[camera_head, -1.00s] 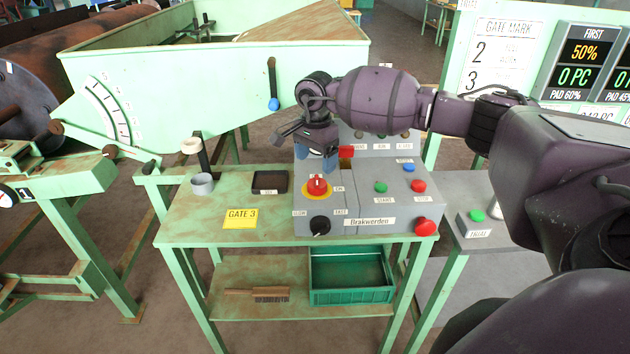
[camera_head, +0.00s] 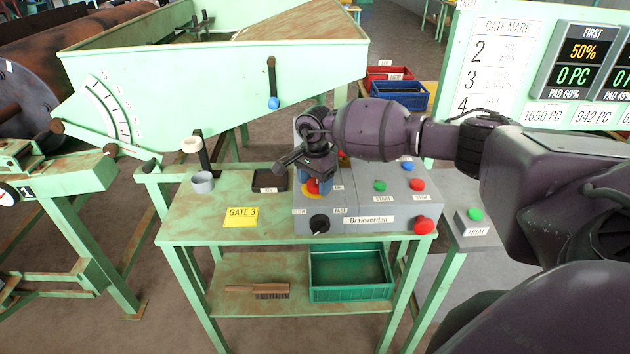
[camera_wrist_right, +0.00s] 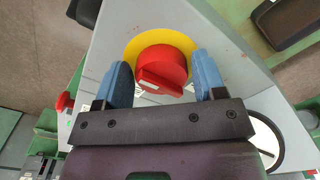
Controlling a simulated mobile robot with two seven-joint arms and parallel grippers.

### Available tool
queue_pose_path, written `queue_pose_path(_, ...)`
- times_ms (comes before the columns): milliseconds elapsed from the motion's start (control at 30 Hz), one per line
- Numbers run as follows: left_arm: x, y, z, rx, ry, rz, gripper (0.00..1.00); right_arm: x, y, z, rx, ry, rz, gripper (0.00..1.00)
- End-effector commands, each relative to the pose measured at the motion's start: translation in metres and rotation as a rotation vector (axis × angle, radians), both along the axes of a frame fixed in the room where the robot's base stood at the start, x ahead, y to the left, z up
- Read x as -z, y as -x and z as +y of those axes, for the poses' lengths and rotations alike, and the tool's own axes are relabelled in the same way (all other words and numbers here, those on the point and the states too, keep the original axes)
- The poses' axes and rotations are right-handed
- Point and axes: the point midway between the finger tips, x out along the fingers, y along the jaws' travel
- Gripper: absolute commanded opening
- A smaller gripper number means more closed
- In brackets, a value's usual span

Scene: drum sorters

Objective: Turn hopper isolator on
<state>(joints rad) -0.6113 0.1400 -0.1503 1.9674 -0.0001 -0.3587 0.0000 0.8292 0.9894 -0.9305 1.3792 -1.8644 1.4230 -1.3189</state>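The hopper isolator is a red rotary knob (camera_wrist_right: 162,72) on a yellow disc (camera_wrist_right: 185,40), on the sloped grey control box (camera_head: 375,212). In the head view my right gripper hides most of the knob, and part of the yellow disc (camera_head: 309,190) shows. My right gripper (camera_head: 318,184) is over the knob, pointing down. In the right wrist view the right gripper (camera_wrist_right: 163,85) is open, with one blue finger on each side of the knob. Gaps show between fingers and knob; contact is not visible. My left gripper is not in view.
The box also carries a black selector (camera_head: 319,224), a green button (camera_head: 380,186), a red button (camera_head: 417,185) and a red mushroom button (camera_head: 424,225).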

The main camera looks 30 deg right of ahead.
Motion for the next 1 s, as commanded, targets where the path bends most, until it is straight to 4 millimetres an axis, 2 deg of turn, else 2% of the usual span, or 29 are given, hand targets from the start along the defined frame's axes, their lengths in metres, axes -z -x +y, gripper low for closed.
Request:
queue_pose_path(33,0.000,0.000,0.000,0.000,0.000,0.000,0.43,0.000,0.000,0.000,0.000,0.000,0.000,0.56)
queue_pose_path(200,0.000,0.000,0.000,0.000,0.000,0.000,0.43,0.000,0.000,0.000,0.000,0.000,0.000,0.30)
queue_pose_path(567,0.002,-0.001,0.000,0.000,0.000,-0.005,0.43,0.000,-0.001,0.000,0.058,0.001,-0.001,0.30)
queue_pose_path(1000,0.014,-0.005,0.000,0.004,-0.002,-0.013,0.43,0.001,-0.003,0.000,0.402,0.001,-0.002,0.30)
